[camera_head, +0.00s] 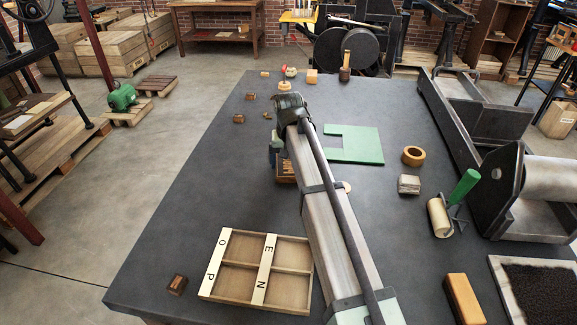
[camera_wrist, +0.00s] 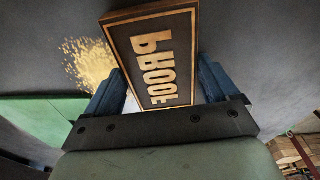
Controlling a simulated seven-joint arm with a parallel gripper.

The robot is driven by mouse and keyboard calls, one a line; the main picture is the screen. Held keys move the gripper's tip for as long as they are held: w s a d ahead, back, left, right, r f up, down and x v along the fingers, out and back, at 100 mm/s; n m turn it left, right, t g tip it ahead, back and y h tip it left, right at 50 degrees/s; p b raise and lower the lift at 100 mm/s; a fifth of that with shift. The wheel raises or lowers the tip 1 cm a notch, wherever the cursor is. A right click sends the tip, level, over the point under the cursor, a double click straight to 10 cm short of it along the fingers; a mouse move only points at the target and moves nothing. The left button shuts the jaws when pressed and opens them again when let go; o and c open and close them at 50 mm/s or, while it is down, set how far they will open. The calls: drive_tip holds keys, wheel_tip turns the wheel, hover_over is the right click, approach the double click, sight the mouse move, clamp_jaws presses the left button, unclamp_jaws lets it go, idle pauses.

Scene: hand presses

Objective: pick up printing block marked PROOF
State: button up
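The printing block marked PROOF (camera_wrist: 155,55) has a dark face, a tan border and raised tan letters, which run sideways in the wrist view. My gripper (camera_wrist: 160,80) has its two blue fingers on either side of the block, very close to its long edges. I cannot tell whether both fingers touch it. A small pale area shows by the left finger.
On the dark table (camera_head: 180,205) lie a green sheet (camera_head: 362,145), a tape roll (camera_head: 413,156), a roller with green handle (camera_head: 440,217) and a divided wooden tray (camera_head: 266,237). Small blocks (camera_head: 239,118) lie left of my gripper. A press (camera_head: 525,195) stands right. The table's left middle is clear.

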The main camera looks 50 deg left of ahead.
drive_tip(key=c, duration=0.8)
drive_tip(key=shift+r, duration=0.15)
drive_tip(key=shift+c, duration=0.2)
